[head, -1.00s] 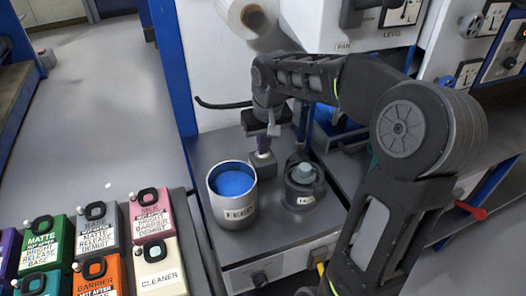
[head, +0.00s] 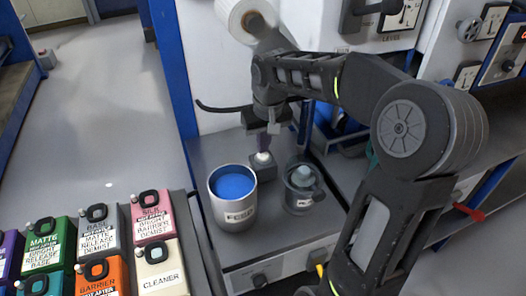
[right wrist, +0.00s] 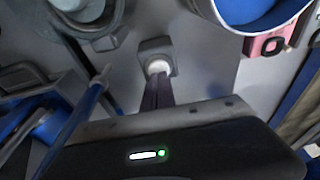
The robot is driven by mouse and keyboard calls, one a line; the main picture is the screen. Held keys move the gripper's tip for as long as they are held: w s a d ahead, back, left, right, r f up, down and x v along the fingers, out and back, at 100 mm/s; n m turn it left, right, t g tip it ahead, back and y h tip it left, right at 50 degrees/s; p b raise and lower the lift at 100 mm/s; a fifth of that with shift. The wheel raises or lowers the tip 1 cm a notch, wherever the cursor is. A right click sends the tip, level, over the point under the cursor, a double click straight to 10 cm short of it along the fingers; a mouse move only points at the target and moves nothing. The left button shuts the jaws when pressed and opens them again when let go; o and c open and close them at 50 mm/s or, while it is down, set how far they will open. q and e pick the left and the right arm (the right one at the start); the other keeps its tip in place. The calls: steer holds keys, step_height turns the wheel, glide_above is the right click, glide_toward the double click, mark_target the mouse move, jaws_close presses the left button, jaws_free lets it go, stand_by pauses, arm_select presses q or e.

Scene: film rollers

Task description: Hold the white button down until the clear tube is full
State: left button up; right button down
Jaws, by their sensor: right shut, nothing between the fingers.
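The white button (head: 263,157) sits on a small grey block on the grey bench. It also shows in the right wrist view (right wrist: 157,67). My right gripper (head: 266,149) is shut and empty, pointing down with its fingertips at the button; I cannot tell whether they touch or press it. A clear vessel (head: 299,200) with a label stands right of the button, with a pale grey-blue piece at its top. I take it for the clear tube; its fill level is unclear. My left gripper is not in view.
A metal pot (head: 238,208) of blue liquid stands in front and left of the button. Several coloured containers, including a white cleaner one (head: 160,268), stand at lower left. A white roll (head: 247,18) hangs above. The bench front by the pot is bare.

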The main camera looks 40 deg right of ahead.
steer(key=shift+r+p, duration=1.8)
steer(key=shift+r, duration=0.95)
steer(key=shift+f, duration=0.1)
